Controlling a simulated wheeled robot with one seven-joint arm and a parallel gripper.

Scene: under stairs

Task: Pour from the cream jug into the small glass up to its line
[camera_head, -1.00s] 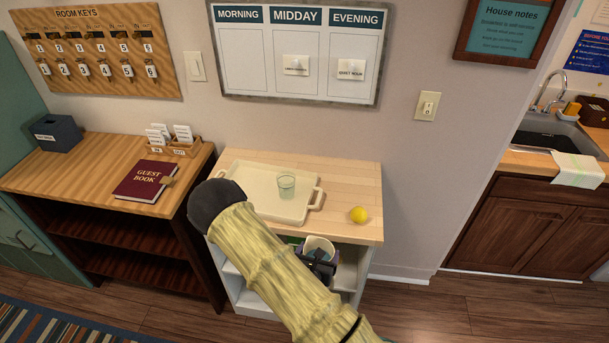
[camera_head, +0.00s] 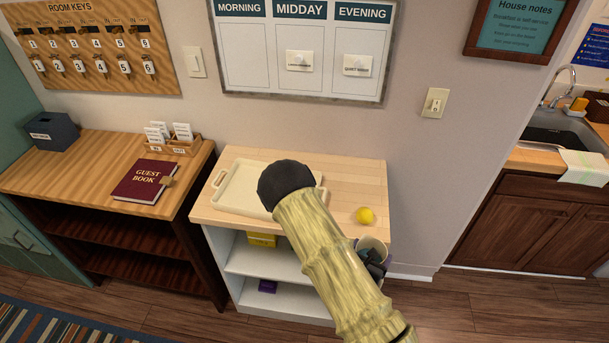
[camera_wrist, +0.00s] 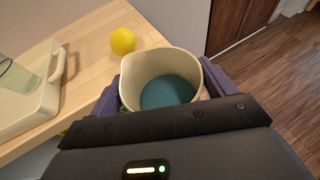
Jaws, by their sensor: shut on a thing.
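My gripper (camera_wrist: 162,92) is shut on the cream jug (camera_wrist: 185,62), with one dark purple finger on each side of it. The jug looks upright and holds blue-green liquid well below its rim. In the head view the jug (camera_head: 372,246) is at the right front corner of the small table, beyond its edge. The small glass (camera_wrist: 20,82) stands on the cream tray at the left edge of the wrist view, with only part of it showing. In the head view my arm hides the glass.
The cream tray (camera_head: 235,192) lies on the light wooden table (camera_head: 345,182). A yellow ball-like thing (camera_head: 365,215) sits on the tabletop between the tray and the jug. Shelves (camera_head: 275,262) are below. A desk with a guest book (camera_head: 145,180) stands to the left.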

